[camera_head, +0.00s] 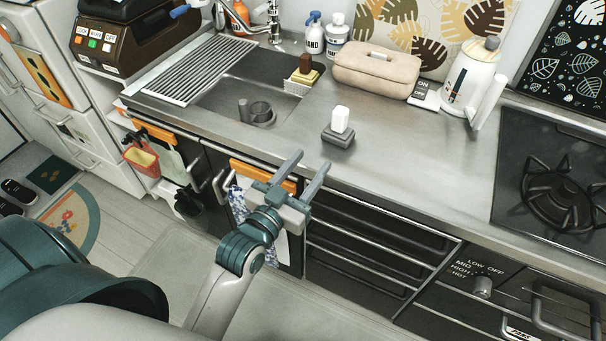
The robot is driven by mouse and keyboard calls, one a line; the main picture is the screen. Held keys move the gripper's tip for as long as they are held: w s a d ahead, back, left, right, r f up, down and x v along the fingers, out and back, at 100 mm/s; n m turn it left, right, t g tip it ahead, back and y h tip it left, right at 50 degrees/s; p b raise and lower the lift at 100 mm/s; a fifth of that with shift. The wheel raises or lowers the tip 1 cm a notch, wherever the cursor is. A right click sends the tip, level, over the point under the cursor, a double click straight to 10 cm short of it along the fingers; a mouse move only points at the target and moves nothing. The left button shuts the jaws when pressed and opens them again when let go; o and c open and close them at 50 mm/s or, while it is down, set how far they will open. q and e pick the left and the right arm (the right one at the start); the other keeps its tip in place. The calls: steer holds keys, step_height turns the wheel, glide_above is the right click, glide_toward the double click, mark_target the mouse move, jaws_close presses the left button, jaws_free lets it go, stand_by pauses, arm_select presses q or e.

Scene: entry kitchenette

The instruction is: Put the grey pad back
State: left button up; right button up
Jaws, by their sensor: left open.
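A dark grey pad (338,139) lies on the steel counter near its front edge, right of the sink. A small white block (340,119) stands upright on top of it and hides part of its upper face. My left gripper (311,161) is open and empty, in front of the counter edge, with its fingers pointing toward the counter. In the picture its tips are just below the pad, apart from it. My right gripper is not in view.
Behind the pad are a sink (230,98) and a holder with a yellow sponge (304,76). A beige pouch (377,72), a white kettle (471,81) and a black stove (555,185) stand farther along. Counter right of the pad is clear.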

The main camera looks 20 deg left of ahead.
arm_select(q)
steer(key=shift+s+a, duration=0.15)
steer(key=shift+s, duration=0.85)
steer(key=s+f+g+y, duration=0.1)
steer(key=s+f+g, duration=0.5)
steer(key=s+f, duration=0.5)
steer(key=s+f+g, duration=0.7)
steer(key=f, duration=0.8)
steer(key=s+d+f+t, duration=0.1)
steer(key=f, duration=1.4)
steer(key=s+d+f+m, duration=0.1)
steer(key=d+f, duration=0.1)
steer(key=f, duration=1.3)
steer(key=shift+s+d+t+h, duration=0.2)
steer(key=shift+s+t+h, duration=0.15)
steer(key=shift+t+h, duration=0.05)
steer(key=shift+c, duration=0.3)
